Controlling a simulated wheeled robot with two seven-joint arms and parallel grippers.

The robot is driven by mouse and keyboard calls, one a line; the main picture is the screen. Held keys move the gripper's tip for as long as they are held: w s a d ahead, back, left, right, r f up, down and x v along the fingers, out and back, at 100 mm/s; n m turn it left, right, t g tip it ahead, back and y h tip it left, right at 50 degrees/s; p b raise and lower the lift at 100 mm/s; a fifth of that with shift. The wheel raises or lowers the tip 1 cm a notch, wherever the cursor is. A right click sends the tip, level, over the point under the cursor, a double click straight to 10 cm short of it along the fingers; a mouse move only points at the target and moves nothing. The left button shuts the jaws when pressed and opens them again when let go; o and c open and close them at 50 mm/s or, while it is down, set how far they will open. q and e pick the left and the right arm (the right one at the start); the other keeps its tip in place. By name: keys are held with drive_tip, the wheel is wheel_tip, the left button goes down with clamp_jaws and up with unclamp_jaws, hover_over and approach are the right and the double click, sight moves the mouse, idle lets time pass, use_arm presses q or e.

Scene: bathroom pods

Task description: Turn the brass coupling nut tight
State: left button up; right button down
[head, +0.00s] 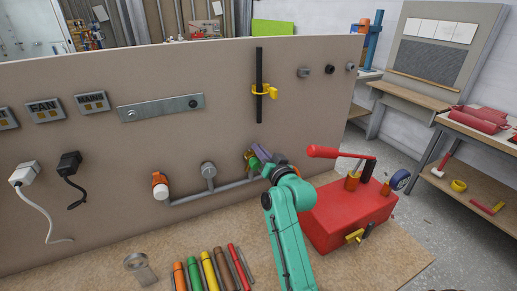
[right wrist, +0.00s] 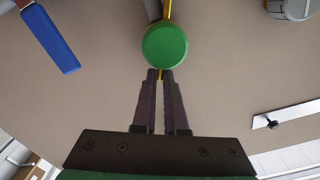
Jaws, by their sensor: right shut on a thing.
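My right gripper (head: 262,158) is at the panel, by the right end of the grey pipe (head: 222,190). In the right wrist view its dark fingers (right wrist: 161,78) are almost together, with a thin yellow part between them. A round green knob (right wrist: 165,46) sits just beyond the fingertips, and a yellow strip (right wrist: 167,10) shows past it. I cannot clearly make out the brass coupling nut; the gripper and knob hide much of that spot. My left gripper is out of view.
Several coloured tools (head: 208,268) lie at the bench front. A blue handle (right wrist: 60,42) and a grey fitting (right wrist: 290,8) flank the knob.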

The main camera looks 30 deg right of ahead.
drive_tip(key=shift+d+f+m+p, duration=0.45)
drive_tip(key=shift+f+m+p, duration=0.3)
drive_tip(key=shift+m, duration=1.45)
drive_tip(key=shift+d+f+m+p, duration=0.5)
drive_tip(key=shift+f+m+p, duration=0.2)
drive_tip(key=shift+m, duration=1.5)
drive_tip(key=shift+d+f+m+p, duration=0.45)
drive_tip(key=shift+f+m+p, duration=0.25)
drive_tip(key=shift+m, duration=1.5)
drive_tip(key=c, duration=1)
unclamp_jaws()
drive_tip(key=shift+o, duration=0.2)
drive_tip(key=shift+s, duration=0.15)
